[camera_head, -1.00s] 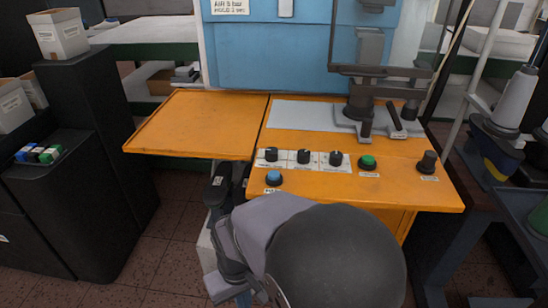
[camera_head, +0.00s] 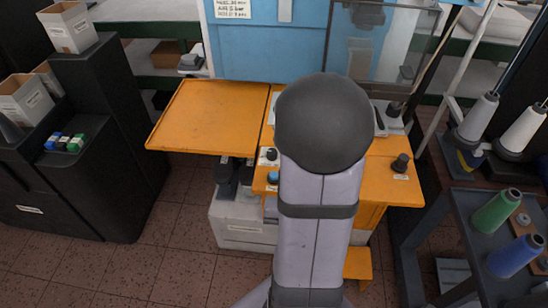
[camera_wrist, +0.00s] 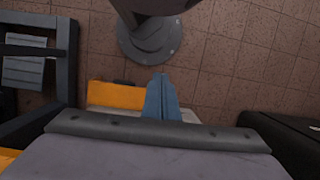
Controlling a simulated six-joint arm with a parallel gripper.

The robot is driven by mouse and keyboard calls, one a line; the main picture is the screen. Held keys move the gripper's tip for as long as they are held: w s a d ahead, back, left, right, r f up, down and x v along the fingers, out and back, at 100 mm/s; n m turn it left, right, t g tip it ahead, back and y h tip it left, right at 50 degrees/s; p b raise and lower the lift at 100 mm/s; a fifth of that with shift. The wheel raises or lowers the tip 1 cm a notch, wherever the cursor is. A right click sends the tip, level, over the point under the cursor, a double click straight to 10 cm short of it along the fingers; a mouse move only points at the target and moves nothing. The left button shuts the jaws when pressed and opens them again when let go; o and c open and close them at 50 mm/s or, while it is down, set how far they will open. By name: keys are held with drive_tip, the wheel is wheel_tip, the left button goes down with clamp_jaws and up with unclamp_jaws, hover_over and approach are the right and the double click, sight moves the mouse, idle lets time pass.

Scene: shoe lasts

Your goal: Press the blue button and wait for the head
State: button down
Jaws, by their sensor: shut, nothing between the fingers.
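The blue button (camera_head: 273,178) sits near the front edge of the orange table (camera_head: 215,115), in the head view. My gripper is hidden behind my arm in the head view. In the wrist view, my gripper's blue fingers (camera_wrist: 162,97) are together and empty, with orange surface and floor beyond them. The button cannot be made out there, so I cannot tell the distance between fingertips and button.
A black cabinet (camera_head: 110,130) stands left. A trolley with spools (camera_head: 497,212) stands right. The orange table's left part is bare.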

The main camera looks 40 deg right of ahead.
drive_tip(key=w+d+r+m+t+y+p, duration=0.2)
drive_tip(key=r+m+p, duration=0.2)
drive_tip(key=r+p, duration=0.3)
drive_tip(key=w+d+r+m+t+y+p, duration=0.1)
drive_tip(key=d+r+m+t+p, duration=0.1)
drive_tip(key=r+m+p, duration=0.5)
drive_tip(key=w+d+r+m+t, duration=0.1)
drive_tip(key=w+d+r+t, duration=0.1)
drive_tip(key=w, duration=0.4)
drive_tip(key=w+d+r+m+t+h, duration=0.1)
drive_tip(key=w+d+t, duration=0.3)
drive_tip(key=w, duration=0.3)
drive_tip(key=shift+w+r, duration=0.2)
drive_tip(key=shift+r, duration=0.2)
wheel_tip(320, 180, down, 7)
drive_tip(key=b, duration=0.5)
drive_tip(key=shift+f+b, duration=0.1)
drive_tip(key=shift+b, duration=0.2)
drive_tip(key=shift+f+b, duration=0.8)
drive_tip(key=shift+b, duration=0.05)
